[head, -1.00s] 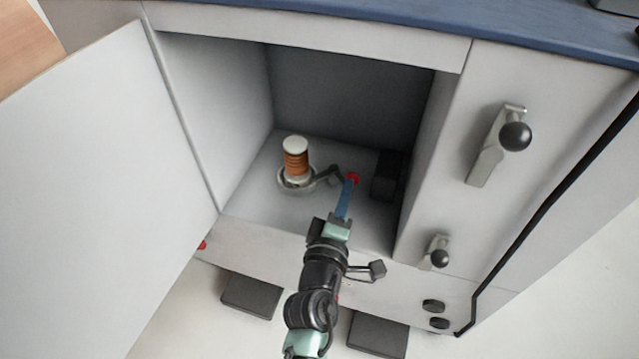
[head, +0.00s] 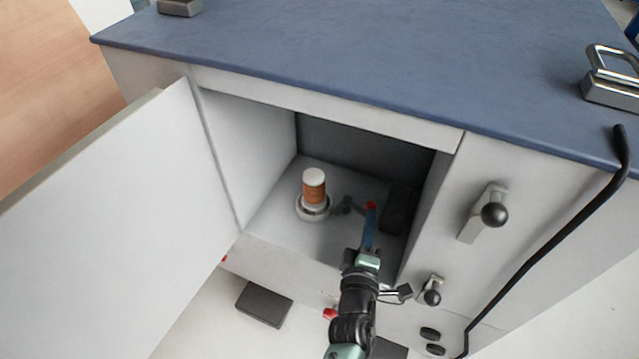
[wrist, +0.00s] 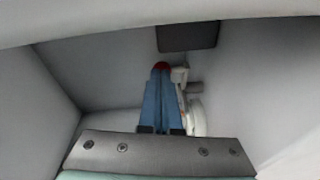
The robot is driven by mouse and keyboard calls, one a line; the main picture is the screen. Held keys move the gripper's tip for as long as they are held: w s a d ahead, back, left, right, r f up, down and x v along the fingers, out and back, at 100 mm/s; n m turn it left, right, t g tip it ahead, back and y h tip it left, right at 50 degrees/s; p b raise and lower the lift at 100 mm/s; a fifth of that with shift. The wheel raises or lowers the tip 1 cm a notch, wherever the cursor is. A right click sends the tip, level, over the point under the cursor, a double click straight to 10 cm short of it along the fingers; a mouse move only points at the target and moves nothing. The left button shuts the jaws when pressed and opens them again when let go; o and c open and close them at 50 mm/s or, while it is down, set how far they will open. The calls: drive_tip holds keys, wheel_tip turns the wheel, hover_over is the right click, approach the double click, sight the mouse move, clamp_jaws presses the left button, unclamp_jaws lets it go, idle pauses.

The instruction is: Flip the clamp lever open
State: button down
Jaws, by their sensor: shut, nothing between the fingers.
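Inside the open cabinet, an orange-brown spool with a white cap (head: 314,187) stands upright on a round pale base (head: 314,212). A dark jointed lever (head: 347,206) sticks out to the right of that base, towards my fingertips. My gripper (head: 370,212) reaches in from the front with its blue fingers together and nothing between them. A red spot is at the fingertips; I cannot tell whether it belongs to the lever or the fingers. In the wrist view, the closed fingers (wrist: 161,72) end at this red spot, with pale parts close on their right, partly hidden.
The cabinet door (head: 130,215) stands open on the left. A dark box (head: 398,208) is inside at the right, close to my fingers. Handles with black knobs (head: 495,214) and a black hose (head: 545,243) are on the front at right. The blue top (head: 350,75) overhangs the opening.

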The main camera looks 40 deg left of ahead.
drive_tip(key=shift+w+d+r, duration=0.4)
drive_tip(key=shift+w+d, duration=0.25)
drive_tip(key=a+p+v, duration=0.1)
drive_tip(key=p+v, duration=0.2)
drive_tip(key=v, duration=1)
drive_tip(key=shift+s+f+p, duration=0.3)
drive_tip(key=shift+s+f, duration=0.15)
drive_tip(key=shift+s, duration=0.15)
drive_tip(key=shift+a, duration=0.15)
